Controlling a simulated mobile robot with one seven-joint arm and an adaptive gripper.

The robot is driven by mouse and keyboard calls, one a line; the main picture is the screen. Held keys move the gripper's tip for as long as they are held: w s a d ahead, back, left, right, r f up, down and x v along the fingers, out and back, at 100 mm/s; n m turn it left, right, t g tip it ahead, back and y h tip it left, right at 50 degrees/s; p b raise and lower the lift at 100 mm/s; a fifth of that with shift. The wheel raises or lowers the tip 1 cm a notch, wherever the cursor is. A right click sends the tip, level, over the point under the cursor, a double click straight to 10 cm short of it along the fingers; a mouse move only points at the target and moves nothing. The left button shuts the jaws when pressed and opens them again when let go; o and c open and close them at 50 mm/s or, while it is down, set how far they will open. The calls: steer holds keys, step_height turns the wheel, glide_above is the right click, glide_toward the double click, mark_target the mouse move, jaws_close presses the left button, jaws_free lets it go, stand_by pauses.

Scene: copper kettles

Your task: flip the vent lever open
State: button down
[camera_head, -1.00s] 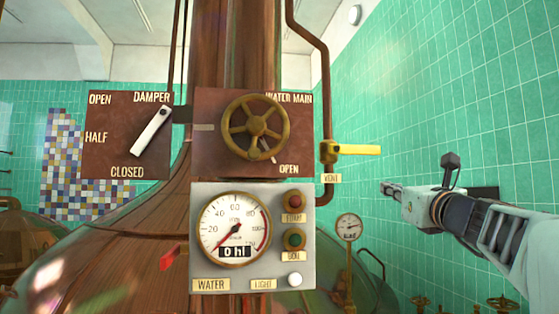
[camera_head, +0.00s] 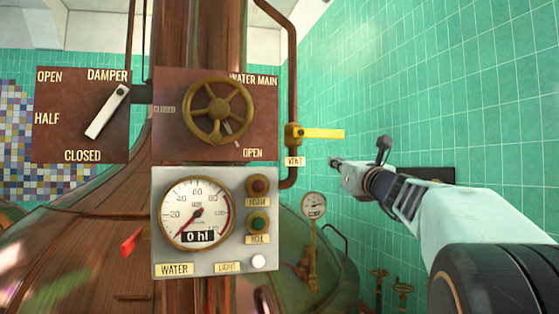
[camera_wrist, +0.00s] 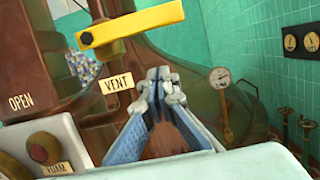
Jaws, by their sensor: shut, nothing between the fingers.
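The yellow vent lever (camera_head: 322,133) points sideways to the right from its valve on the copper pipe, above the VENT label (camera_head: 294,161). In the wrist view the lever (camera_wrist: 135,24) crosses the upper left, above the VENT label (camera_wrist: 117,83). My gripper (camera_head: 335,162) is shut and empty, below and to the right of the lever in the head view, apart from it. In the wrist view my gripper's fingertips (camera_wrist: 158,74) are together, below the lever and right of the label.
Left of the lever are the water main handwheel (camera_head: 218,110), the damper lever (camera_head: 107,112) and the gauge panel (camera_head: 165,250). A small gauge (camera_head: 314,206) on a post stands below. The copper pipe (camera_head: 292,80) runs down beside the lever. The tiled wall (camera_head: 420,90) is at right.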

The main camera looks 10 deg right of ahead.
mark_target(319, 134)
steer(key=r+p, duration=0.1)
steer(key=w+r+p, duration=0.1)
steer(key=r, duration=0.2)
steer(key=shift+w+r+p, duration=0.2)
steer(key=shift+w+p, duration=0.2)
steer(key=shift+s+a+r, duration=0.1)
steer(key=shift+r, duration=0.05)
steer(key=shift+n, duration=0.3)
steer(key=shift+r, duration=0.15)
